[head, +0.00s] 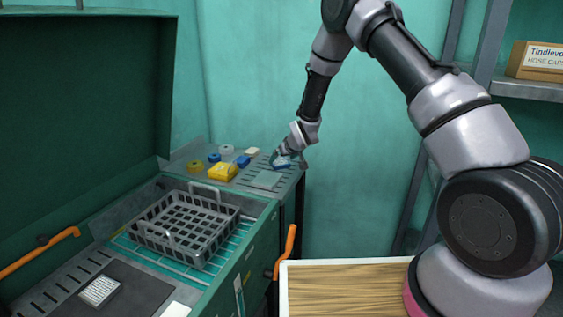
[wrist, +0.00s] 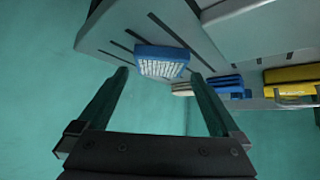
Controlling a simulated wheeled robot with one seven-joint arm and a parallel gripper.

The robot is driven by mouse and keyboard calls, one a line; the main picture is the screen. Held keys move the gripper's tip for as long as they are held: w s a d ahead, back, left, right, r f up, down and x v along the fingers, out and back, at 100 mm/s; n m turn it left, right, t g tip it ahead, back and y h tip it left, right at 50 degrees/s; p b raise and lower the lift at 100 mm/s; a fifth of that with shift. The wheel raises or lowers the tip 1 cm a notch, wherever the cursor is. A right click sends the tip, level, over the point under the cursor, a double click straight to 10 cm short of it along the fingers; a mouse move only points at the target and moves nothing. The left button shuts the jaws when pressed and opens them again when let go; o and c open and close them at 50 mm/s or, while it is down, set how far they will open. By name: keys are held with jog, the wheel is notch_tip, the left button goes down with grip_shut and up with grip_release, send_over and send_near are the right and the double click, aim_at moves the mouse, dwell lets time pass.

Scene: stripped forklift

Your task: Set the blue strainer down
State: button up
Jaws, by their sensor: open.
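The blue strainer (head: 281,163), a small blue block with a pale mesh face, is at the far right end of the grey slotted worktop. In the wrist view the strainer (wrist: 161,63) appears at the slotted surface, just beyond and between my fingertips. My gripper (head: 287,157) is directly at the strainer, partly covering it in the head view. In the wrist view my gripper (wrist: 160,74) has its two fingers spread wide, with a gap visible beside the strainer. Whether the strainer's underside rests fully flat is hard to tell.
A yellow item (head: 222,172), a cream block (head: 252,152) and several small blue and round pieces stand to the left. A wooden-topped surface (head: 345,290) is at front right.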

jog(key=s+d+r+m+h, duration=0.1)
jog(key=s+d+r, duration=0.4)
jog(key=r, duration=0.5)
jog(key=s+d+r+m, duration=0.2)
jog(key=s+d+r, duration=0.35)
jog(key=r, duration=0.45)
jog(key=s+d+r+m+h, duration=0.1)
jog(key=s+d+r, duration=0.4)
jog(key=r, duration=0.4)
jog(key=s+d+r+m, duration=0.2)
jog(key=s+d+r, duration=0.2)
jog(key=s, duration=0.8)
jog(key=s+d+r+m+g, duration=0.1)
jog(key=s+r, duration=0.5)
jog(key=s, duration=0.7)
jog(key=d+m, duration=0.1)
jog(key=d, duration=0.1)
jog(key=shift+s+d+m, duration=0.3)
jog(key=shift+d+m, duration=0.05)
jog(key=shift+m, duration=0.05)
